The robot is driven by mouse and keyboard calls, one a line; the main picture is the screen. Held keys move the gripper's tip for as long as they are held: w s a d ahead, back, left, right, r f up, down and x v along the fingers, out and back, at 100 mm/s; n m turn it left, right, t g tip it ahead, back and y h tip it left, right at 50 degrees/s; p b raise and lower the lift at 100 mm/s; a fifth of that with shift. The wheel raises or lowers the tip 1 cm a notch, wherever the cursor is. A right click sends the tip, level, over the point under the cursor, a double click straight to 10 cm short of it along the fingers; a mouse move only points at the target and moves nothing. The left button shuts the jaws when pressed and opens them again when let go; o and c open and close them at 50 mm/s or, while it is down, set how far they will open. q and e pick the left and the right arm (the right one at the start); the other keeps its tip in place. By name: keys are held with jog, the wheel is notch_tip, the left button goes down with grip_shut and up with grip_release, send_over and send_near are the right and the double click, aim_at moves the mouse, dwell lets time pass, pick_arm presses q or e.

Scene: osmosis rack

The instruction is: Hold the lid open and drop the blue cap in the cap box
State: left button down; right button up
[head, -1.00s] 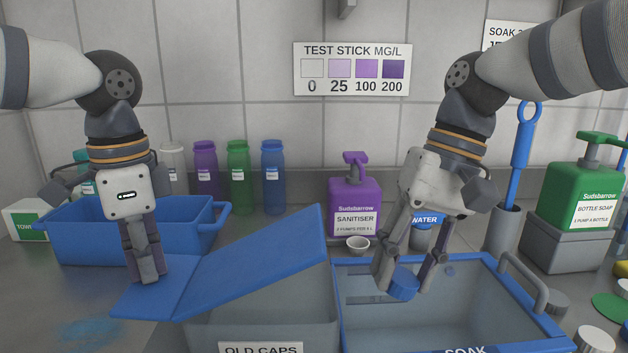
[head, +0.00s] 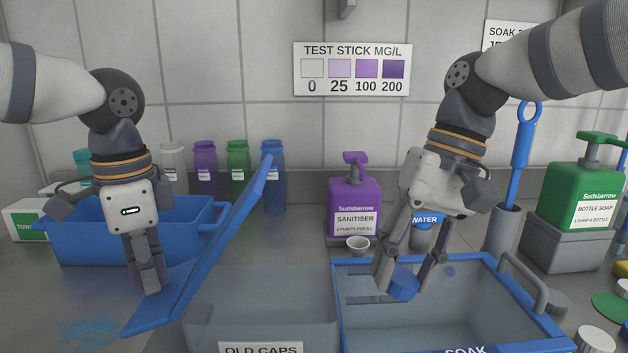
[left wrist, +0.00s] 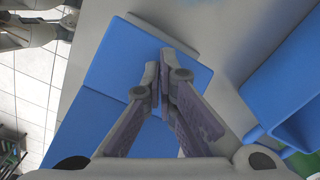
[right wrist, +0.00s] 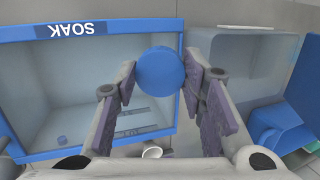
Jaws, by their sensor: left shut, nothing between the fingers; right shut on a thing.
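The cap box is a grey translucent bin labelled OLD CAPS (head: 260,330) at the front centre, its top open. Its blue lid (head: 228,238) stands steeply tilted up on the bin's left. My left gripper (head: 152,288) is shut and empty, its fingertips down at the lid's lower left part. The left wrist view shows the shut fingertips (left wrist: 165,60) against the blue panel (left wrist: 115,62). My right gripper (head: 408,282) is shut on the blue cap (head: 402,286) above the soak tub, right of the bin. The cap (right wrist: 160,72) sits between its fingertips in the right wrist view.
The blue-rimmed soak tub (head: 558,335) adjoins the bin on the right; a small blue item (head: 449,271) lies inside. A blue crate (head: 90,240) stands behind the lid. Bottles, a purple sanitiser pump (head: 354,200) and a small white cup (head: 358,243) stand at the back.

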jog(key=a+f, duration=0.1)
jog(key=a, duration=1)
jog(key=shift+s, duration=0.2)
dwell(0.4)
jog(key=shift+f, duration=0.1)
jog(key=o, duration=0.8)
jog(key=shift+c, duration=0.2)
jog(key=shift+d, duration=0.1)
jog(key=d+r, duration=0.1)
jog(key=d, duration=0.2)
jog(key=s+d+r, duration=0.1)
jog(key=d, duration=0.3)
jog(key=d+r, duration=0.2)
jog(key=d, duration=0.2)
jog(key=shift+s, duration=0.3)
